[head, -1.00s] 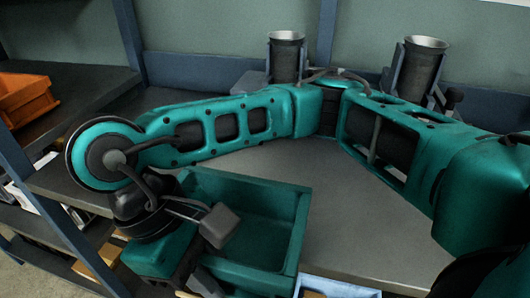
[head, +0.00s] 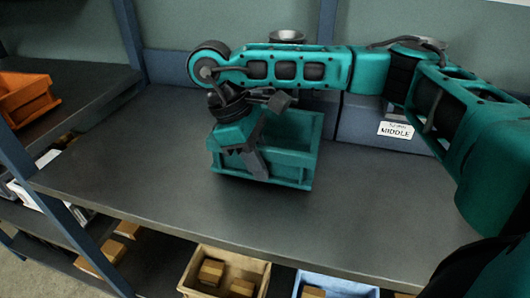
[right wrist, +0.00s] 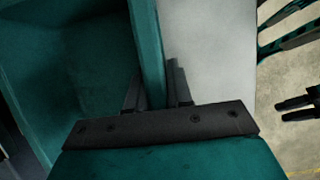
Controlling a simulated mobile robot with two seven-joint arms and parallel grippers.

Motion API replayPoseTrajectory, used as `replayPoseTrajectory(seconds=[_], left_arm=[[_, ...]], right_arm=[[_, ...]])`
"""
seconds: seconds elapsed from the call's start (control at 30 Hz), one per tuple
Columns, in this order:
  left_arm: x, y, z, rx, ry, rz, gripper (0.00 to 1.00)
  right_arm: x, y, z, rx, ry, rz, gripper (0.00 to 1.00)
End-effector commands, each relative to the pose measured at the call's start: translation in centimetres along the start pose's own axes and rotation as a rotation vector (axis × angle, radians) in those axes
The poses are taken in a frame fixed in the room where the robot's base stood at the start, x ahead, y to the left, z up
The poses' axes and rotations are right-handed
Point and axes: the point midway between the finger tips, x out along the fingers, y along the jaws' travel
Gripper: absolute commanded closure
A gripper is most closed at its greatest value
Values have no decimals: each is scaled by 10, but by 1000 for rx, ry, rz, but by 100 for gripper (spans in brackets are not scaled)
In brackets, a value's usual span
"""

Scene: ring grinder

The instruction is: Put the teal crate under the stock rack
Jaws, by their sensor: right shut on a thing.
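The teal crate (head: 290,160) is an open box over the middle of the grey shelf top in the head view; I cannot tell whether it touches it. My right gripper (head: 254,162) is shut on its near-left wall. In the right wrist view the fingers (right wrist: 157,90) straddle the crate's wall (right wrist: 147,40), and the visible inside looks empty. Two dark, separated fingers at the right of that view look like my left gripper (right wrist: 297,107), open and empty. I cannot tell which structure is the stock rack.
A blue-grey block with a "MIDDLE" label (head: 396,130) stands at the back, partly hidden by my right arm. An orange bin (head: 26,97) is at left. A tan bin (head: 224,272) with wooden blocks and a blue bin (head: 335,286) are below the front edge.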

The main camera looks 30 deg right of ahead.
Motion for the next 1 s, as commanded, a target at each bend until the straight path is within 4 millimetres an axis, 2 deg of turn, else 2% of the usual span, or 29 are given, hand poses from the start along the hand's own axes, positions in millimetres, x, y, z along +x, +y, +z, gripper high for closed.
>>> replayPoseTrajectory(seconds=[0.1, 0.2, 0.27, 0.67, 0.7, 0.93, 1.0], left_arm=[[2, 0, 3, 0, 0, 0, 57], [3, 0, 5, 0, 0, 0, 57], [5, 0, 8, 0, 0, 0, 57], [5, -1, 13, 6, -8, 0, 57], [4, -1, 13, 6, -8, 0, 57], [4, -2, 13, 9, -9, 1, 57], [4, -2, 13, 9, -9, 1, 57]], right_arm=[[0, 22, 0, 9, 1, 0, 100], [0, 35, 0, 6, 2, 0, 100], [6, 33, -2, 2, 0, 1, 100], [10, 33, -4, 3, 1, 0, 100], [9, 32, -3, 2, 0, 0, 77], [9, 32, -3, 2, 0, 0, 55], [9, 32, -3, 2, 0, -1, 54]])
